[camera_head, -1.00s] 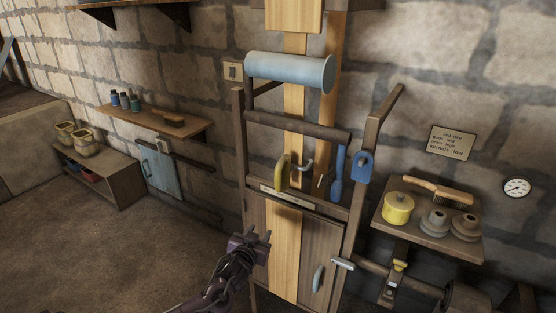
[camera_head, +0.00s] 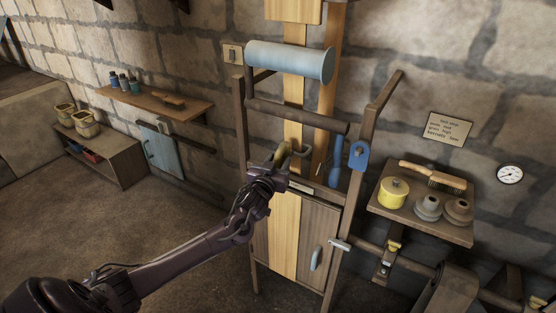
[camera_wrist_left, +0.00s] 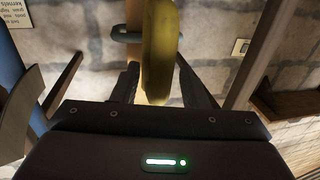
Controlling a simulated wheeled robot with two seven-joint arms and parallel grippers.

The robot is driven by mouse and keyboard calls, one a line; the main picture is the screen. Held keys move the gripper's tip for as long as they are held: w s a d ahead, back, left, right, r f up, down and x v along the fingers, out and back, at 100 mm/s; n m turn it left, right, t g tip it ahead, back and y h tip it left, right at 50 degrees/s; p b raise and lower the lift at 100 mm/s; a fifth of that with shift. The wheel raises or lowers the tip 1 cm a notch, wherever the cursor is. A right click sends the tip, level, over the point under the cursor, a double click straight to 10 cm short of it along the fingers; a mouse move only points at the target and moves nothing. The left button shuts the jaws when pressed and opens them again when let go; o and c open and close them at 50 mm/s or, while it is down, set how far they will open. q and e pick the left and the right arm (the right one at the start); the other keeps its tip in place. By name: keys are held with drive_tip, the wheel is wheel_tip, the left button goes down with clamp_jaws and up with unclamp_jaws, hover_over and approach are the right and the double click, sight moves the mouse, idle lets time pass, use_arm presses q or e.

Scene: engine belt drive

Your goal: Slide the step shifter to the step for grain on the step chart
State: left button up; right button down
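A yellow curved handle (camera_head: 283,153), which looks like the step shifter's grip, stands in front of the pale belt on the wooden drive frame. A grey hook-like piece (camera_head: 301,149) sits beside it at the belt. My left gripper (camera_head: 277,167) is at the yellow handle. In the left wrist view, the handle (camera_wrist_left: 160,50) stands between the two open fingers (camera_wrist_left: 160,88), with a visible gap on each side. The step chart (camera_head: 448,131) hangs on the wall to the right, its small text hard to read; part of it shows upside down in the left wrist view (camera_wrist_left: 14,12). My right gripper is out of view.
A blue roller (camera_head: 290,62) and a dark bar (camera_head: 297,113) cross the frame above the handle. A blue lever (camera_head: 336,160) stands to its right. The floor at left is clear.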

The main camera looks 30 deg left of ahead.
use_arm(q)
drive_tip(key=shift+w, duration=0.1)
clamp_jaws()
drive_tip(key=shift+d, duration=0.1)
drive_tip(key=d, duration=0.7)
drive_tip(key=shift+b, duration=0.3)
drive_tip(key=shift+c, duration=2)
unclamp_jaws()
drive_tip(key=shift+w+d+f, duration=0.1)
drive_tip(key=o, duration=0.4)
drive_tip(key=shift+d, duration=0.2)
